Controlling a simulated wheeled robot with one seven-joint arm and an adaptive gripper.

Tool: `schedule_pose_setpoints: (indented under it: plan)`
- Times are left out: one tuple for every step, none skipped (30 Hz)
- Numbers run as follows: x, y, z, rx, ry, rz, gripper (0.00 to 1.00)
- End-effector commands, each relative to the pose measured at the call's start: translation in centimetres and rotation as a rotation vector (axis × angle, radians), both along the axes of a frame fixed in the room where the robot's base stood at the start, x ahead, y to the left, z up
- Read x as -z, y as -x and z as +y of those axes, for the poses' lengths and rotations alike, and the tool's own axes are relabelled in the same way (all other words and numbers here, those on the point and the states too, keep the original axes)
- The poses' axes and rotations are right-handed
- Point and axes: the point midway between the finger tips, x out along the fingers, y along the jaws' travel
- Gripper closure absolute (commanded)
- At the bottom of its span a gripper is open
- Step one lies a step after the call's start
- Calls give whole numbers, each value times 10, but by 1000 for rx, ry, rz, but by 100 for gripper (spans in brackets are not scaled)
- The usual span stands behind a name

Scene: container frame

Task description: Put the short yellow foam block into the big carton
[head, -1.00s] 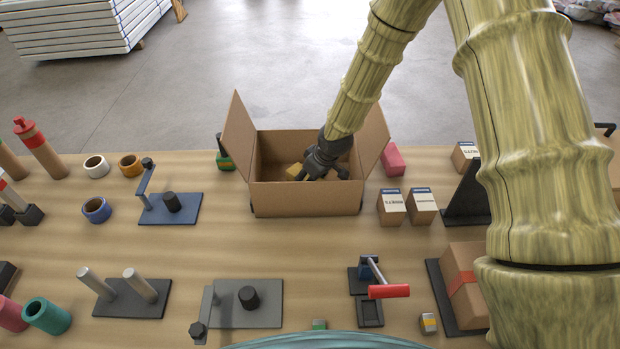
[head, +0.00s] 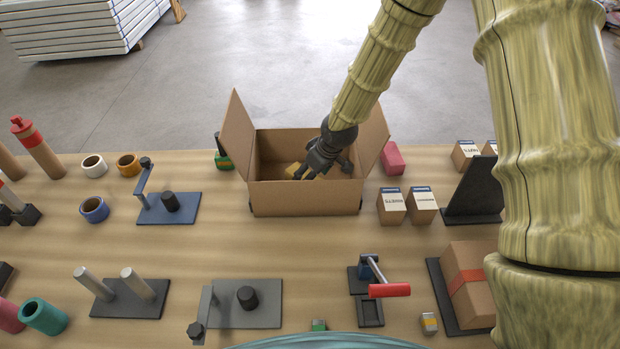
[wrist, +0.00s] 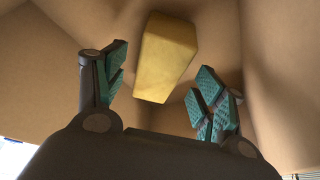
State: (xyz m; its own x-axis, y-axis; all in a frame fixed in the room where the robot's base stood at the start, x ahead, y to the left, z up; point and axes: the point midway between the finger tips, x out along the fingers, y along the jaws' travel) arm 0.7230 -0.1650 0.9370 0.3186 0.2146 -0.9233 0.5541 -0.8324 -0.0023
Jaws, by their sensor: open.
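The short yellow foam block (wrist: 166,55) lies inside the big carton (head: 305,199), seen in the wrist view just beyond the fingertips. The block appears apart from both fingers. The carton's side flaps stand up and out.
A green bottle (head: 223,155) stands at the carton's left and a pink block (head: 392,158) at its right. Two small labelled boxes (head: 391,206) stand front right. A blue crank fixture (head: 168,207) is at left. Bare table lies before the carton.

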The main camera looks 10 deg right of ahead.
Motion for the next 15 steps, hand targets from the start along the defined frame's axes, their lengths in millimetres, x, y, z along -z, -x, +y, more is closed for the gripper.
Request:
schedule_pose_setpoints:
  plan:
    - [-5, 1, -1, 0, 0, -2, 30]
    - [-9, 2, -2, 0, 0, -2, 30]
    - [-13, 4, -3, 0, -1, -1, 30]
    - [-16, 5, -4, 0, -1, -1, 30]
    - [-19, 6, -5, 0, 0, -2, 30]
    - [-24, 8, -6, 0, 0, -2, 30]
    - [-27, 9, -7, 0, -1, -2, 30]
    - [-30, 10, -7, 0, 0, -2, 30]
    - [-35, 12, -8, 0, 0, -1, 30]
    - [-38, 13, -9, 0, -1, -1, 30]
    - [-41, 14, -10, 0, 0, -2, 30]
    - [-46, 15, -11, 0, -1, -3, 30]
    - [-49, 16, -12, 0, 0, -2, 30]
    - [-52, 18, -12, 1, -1, -1, 30]
    - [-56, 19, -13, 0, -1, -2, 30]
